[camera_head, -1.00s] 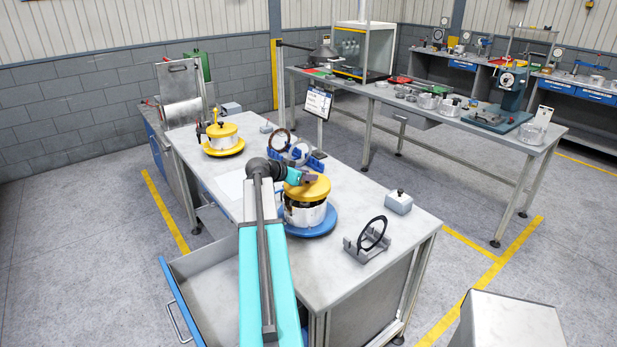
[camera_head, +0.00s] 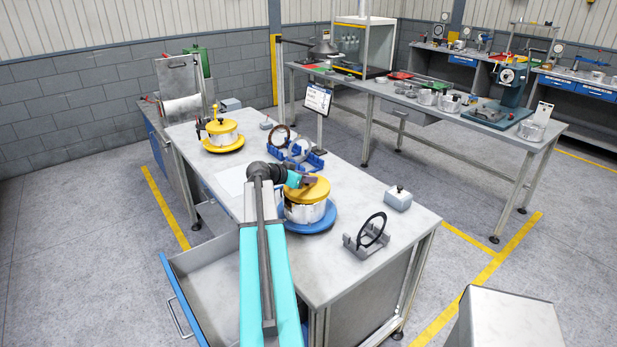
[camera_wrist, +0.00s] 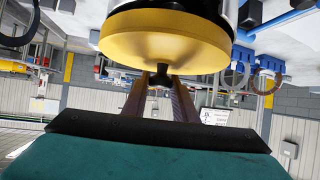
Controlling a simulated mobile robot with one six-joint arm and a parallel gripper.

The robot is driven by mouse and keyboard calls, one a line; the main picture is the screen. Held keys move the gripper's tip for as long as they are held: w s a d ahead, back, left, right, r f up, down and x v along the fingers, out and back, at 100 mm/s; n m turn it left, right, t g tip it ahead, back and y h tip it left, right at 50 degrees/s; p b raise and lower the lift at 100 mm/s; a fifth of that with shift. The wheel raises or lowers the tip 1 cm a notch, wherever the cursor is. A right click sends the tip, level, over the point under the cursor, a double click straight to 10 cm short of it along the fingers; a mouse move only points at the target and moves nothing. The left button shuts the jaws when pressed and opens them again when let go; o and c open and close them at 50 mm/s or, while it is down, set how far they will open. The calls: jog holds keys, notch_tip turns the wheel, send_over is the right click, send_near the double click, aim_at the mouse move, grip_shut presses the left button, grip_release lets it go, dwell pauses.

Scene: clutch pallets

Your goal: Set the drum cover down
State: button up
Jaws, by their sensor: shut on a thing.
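The yellow drum cover (camera_head: 314,189) is at the top of the near white drum (camera_head: 305,212), which stands on a blue round base (camera_head: 318,226) on the bench. The cover looks level and right over the drum. I cannot tell whether it is fully seated. My gripper (camera_head: 309,182) reaches in from the left. In the wrist view the fingers of my gripper (camera_wrist: 165,82) are shut on the small dark knob of the yellow cover (camera_wrist: 165,45). The drum (camera_wrist: 185,4) shows only as a strip behind the cover.
A second drum with a yellow top (camera_head: 221,127) stands on a yellow base farther back. A blue rack with rings (camera_head: 295,155) is behind the near drum. A grey box (camera_head: 398,199) and a ring on a stand (camera_head: 371,232) are to the right. An open drawer (camera_head: 205,290) juts out in front.

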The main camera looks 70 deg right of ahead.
jog(key=shift+f+b, duration=0.25)
jog(key=shift+b, duration=0.1)
jog(key=o, duration=1.1)
jog(key=shift+r+p, duration=0.35)
jog(key=shift+p, duration=0.15)
